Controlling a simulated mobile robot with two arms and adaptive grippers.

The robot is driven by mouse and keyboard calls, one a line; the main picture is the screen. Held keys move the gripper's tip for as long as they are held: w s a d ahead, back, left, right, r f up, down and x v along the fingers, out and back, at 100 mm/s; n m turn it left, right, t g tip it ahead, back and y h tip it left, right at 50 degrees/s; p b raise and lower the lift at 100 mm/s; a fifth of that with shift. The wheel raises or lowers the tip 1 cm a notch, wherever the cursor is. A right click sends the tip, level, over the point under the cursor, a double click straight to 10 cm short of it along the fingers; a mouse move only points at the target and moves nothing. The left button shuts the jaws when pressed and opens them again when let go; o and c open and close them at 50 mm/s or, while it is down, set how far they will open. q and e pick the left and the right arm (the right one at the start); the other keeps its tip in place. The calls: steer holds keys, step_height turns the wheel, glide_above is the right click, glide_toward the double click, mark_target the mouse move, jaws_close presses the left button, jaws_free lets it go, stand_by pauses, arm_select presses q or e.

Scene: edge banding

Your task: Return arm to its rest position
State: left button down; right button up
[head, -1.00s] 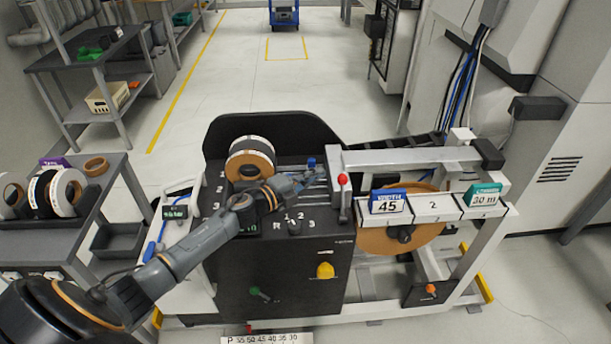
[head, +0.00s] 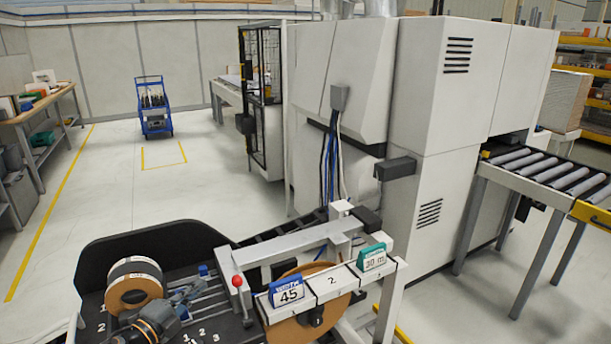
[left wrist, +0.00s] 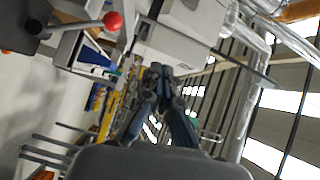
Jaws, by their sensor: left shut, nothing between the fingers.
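My left gripper (head: 188,292) shows at the bottom left of the head view, over the black machine top between the tape rolls and the red-knobbed lever. In the left wrist view its two dark fingers (left wrist: 158,72) come together at the tips, shut with nothing between them. Most of the left arm is below the head view's edge. The red lever knob (head: 238,281) stands to the right of the gripper; it also shows in the left wrist view (left wrist: 113,21), apart from the fingers. My right gripper is in neither view.
The edge banding station holds a roll (head: 134,290), a large brown roll (head: 312,319), a blue 45 sign (head: 287,292) and a green 30 m sign (head: 372,257). A tall white machine (head: 455,120) stands behind, with a roller conveyor (head: 545,168) at right. A blue cart (head: 153,108) stands on open floor.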

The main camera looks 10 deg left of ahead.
arm_select(q)
steer(key=s+d+f+n+g+y, duration=0.25)
steer(key=s+f+n+y, duration=0.2)
steer(key=s+n, duration=0.35)
steer(key=s+d+f+n+g+y, duration=0.25)
steer(key=s+f+n+y, duration=0.2)
steer(key=s+n, duration=0.3)
steer(key=s+d+f+n+g+h, duration=0.2)
steer(key=s+d+g, duration=0.2)
steer(key=s, duration=0.6)
steer(key=s+d+f+n+g+h, duration=0.1)
steer(key=s+d+g, duration=0.25)
steer(key=s, duration=0.65)
step_height(320, 180, down, 25)
steer(key=g+b, duration=0.1)
steer(key=g, duration=0.1)
steer(key=s+a+f+g+b, duration=0.1)
steer(key=s+a+f, duration=0.2)
steer(key=s+f, duration=1.5)
steer(key=shift+f, duration=0.6)
steer(key=shift+a, duration=0.1)
